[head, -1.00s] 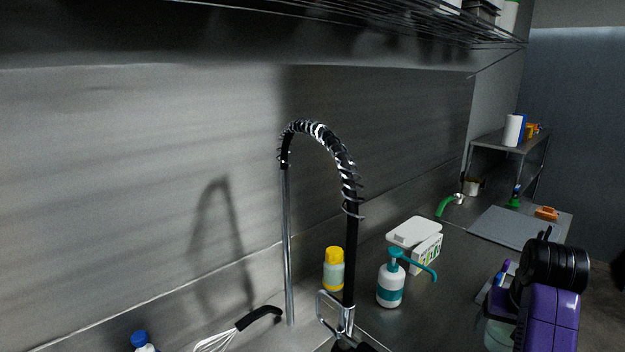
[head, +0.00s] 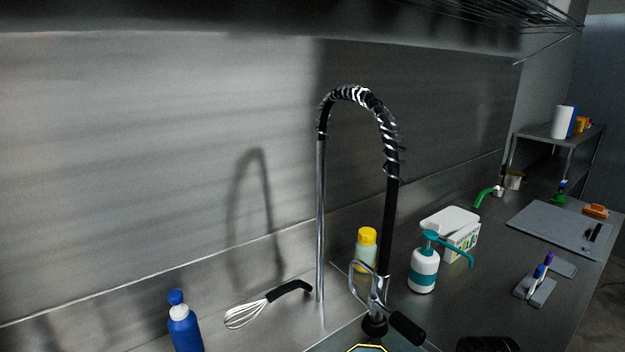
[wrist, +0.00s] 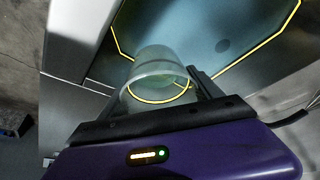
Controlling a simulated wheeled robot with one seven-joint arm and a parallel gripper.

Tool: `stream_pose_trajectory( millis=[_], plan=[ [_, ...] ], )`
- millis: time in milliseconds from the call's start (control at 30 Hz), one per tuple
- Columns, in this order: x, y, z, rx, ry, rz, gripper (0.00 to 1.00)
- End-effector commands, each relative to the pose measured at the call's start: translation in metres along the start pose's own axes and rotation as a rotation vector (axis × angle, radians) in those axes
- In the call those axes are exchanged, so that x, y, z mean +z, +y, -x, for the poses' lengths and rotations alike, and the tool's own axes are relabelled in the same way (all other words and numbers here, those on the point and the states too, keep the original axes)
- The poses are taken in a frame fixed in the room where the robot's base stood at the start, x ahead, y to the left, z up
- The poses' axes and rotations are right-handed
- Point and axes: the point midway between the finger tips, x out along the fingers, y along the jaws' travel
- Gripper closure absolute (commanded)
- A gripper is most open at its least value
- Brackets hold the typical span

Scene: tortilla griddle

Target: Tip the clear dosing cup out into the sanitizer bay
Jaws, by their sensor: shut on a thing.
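The clear dosing cup (wrist: 160,65) is between the fingers of my gripper (wrist: 163,88) in the wrist view, and the gripper is shut on it. A yellow curve shows through the cup's wall; I cannot tell whether it is contents or an outline behind. The sanitizer bay (wrist: 190,25), blue-grey with a yellow outline and a dark round spot on its floor, lies beyond the cup. In the head view only a piece of yellow outline (head: 367,348) shows at the bottom edge. The cup and the gripper's fingers are out of the head view.
The tall spring faucet (head: 392,220) stands at the sink, its black handle (head: 407,327) sticking out right. A teal-and-white pump bottle (head: 423,270), a yellow-capped bottle (head: 366,250) and a whisk (head: 262,305) stand or lie nearby. A blue bottle (head: 184,325) is at left.

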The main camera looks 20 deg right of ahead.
Motion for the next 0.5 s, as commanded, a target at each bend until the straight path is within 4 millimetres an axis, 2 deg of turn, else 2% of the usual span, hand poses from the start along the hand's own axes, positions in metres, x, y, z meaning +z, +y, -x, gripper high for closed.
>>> stream_pose_trajectory(
  millis=[33, 200, 333, 500],
  plan=[
    [0.018, -0.021, -0.017, -0.019, -0.005, 0.046, 0.68],
    [0.066, -0.084, -0.047, -0.074, -0.003, 0.177, 0.68],
    [0.096, -0.119, -0.059, -0.102, -0.002, 0.246, 0.68],
    [0.118, -0.143, -0.066, -0.121, 0.001, 0.292, 0.68]
  ],
)
